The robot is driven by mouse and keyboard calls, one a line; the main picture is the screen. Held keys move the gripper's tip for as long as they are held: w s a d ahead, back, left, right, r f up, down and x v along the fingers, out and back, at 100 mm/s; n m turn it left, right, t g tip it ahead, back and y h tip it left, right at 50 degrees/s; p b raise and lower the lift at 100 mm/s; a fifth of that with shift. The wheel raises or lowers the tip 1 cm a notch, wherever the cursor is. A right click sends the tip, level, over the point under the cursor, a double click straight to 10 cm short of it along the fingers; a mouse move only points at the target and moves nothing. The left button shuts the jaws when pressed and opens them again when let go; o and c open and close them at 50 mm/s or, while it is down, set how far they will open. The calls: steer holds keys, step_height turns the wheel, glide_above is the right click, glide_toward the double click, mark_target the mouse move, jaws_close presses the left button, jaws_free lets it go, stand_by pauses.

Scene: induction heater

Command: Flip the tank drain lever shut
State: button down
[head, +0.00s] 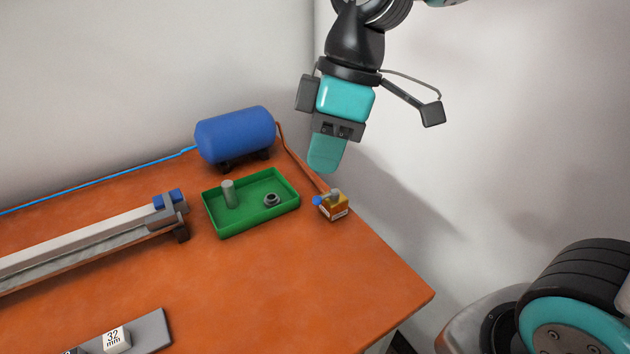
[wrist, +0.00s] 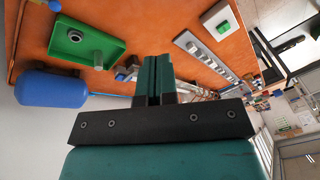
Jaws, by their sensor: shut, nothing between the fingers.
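The blue tank (head: 235,136) lies on its side at the back of the orange table. A copper-coloured pipe (head: 300,167) runs from it to a small brass drain valve (head: 335,209) near the right table edge. The valve's blue lever (head: 318,201) sticks out to the left; a bit of blue that looks like it (wrist: 55,5) is cut by the top edge in the wrist view. My gripper (head: 327,152) is shut and empty, above and behind the valve, apart from it. Its closed fingers (wrist: 153,75) also show in the wrist view.
A green tray (head: 222,232) with a grey cylinder (head: 230,193) and a dark ring (head: 272,199) stands left of the valve. A long metal rail (head: 90,243) lies further left, and a grey block rack (head: 152,333) is in front. The front right tabletop is clear.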

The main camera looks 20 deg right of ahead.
mark_target(326, 197)
steer(key=w+d+f+n+g, duration=0.1)
steer(key=w+d+f+n, duration=0.1)
steer(key=w+n, duration=0.4)
steer(key=w+d+f+n+g+h, duration=0.1)
steer(key=w+d+f+n, duration=0.2)
steer(key=w, duration=0.8)
steer(key=w+d+f+n+h, duration=0.1)
steer(key=w+d+f+n, duration=0.2)
steer(key=w+f+n, duration=0.3)
steer(key=w+n, duration=0.2)
steer(key=n, duration=0.2)
steer(key=shift+w+n+g, duration=0.25)
steer(key=shift+n+g, duration=0.05)
steer(key=shift+g, duration=0.1)
steer(key=s+f, duration=0.2)
steer(key=f, duration=0.1)
steer(key=s+a+f, duration=0.1)
steer(key=s+f, duration=0.1)
steer(key=f, duration=0.1)
steer(key=s+f+p, duration=0.1)
steer(key=s+f, duration=0.1)
steer(key=f, duration=0.1)
steer(key=shift+a+f, duration=0.25)
steer(key=shift+a, duration=0.15)
steer(key=shift+s+a+f, duration=0.15)
steer(key=shift+s+f, duration=0.05)
steer(key=shift+s, duration=0.35)
